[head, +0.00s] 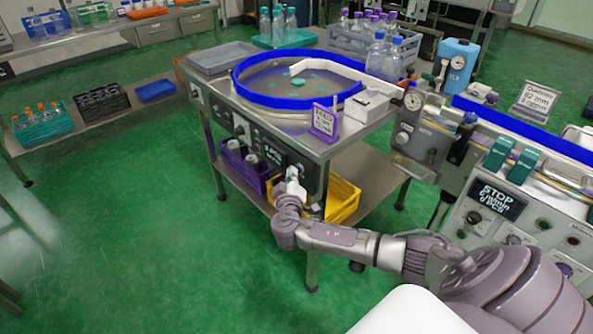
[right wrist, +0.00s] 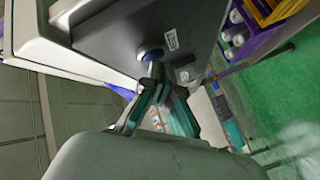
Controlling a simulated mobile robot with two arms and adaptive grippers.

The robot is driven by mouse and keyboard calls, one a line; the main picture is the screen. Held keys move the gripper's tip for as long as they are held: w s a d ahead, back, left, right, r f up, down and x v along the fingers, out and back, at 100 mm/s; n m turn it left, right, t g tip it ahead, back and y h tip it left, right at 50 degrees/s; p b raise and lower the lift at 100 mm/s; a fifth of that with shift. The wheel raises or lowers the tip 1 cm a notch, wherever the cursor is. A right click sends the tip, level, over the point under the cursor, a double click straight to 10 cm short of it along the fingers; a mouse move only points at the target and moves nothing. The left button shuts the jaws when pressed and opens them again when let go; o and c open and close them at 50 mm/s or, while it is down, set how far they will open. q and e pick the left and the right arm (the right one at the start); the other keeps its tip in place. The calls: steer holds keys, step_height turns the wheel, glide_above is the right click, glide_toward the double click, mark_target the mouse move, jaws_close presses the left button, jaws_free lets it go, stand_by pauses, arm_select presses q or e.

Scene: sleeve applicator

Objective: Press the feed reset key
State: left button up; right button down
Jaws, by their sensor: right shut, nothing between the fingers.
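A feeder table with a blue-rimmed round bowl (head: 300,78) carries a dark control panel (head: 225,112) with knobs and a small display (head: 272,154) along its front side. My right gripper (head: 292,176) is at the right end of this panel, shut and empty. In the right wrist view its fingertips (right wrist: 150,68) are at a round key (right wrist: 150,50) on the dark panel face, with a small label (right wrist: 171,39) beside it. The label is too small to read, and I cannot tell whether the tips touch the key. My left gripper is out of view.
A purple crate (head: 236,165) and a yellow crate (head: 343,200) stand on the shelf below. A purple sign (head: 324,121) stands on the table corner. The conveyor machine with a STOP display (head: 497,199) is to the right. Green floor is free at the left.

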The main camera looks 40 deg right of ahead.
steer(key=shift+a, duration=0.8)
steer(key=shift+s+a, duration=0.15)
steer(key=shift+a, duration=1.1)
steer(key=shift+s+a, duration=0.1)
steer(key=shift+a, duration=1.15)
steer(key=shift+r, duration=0.1)
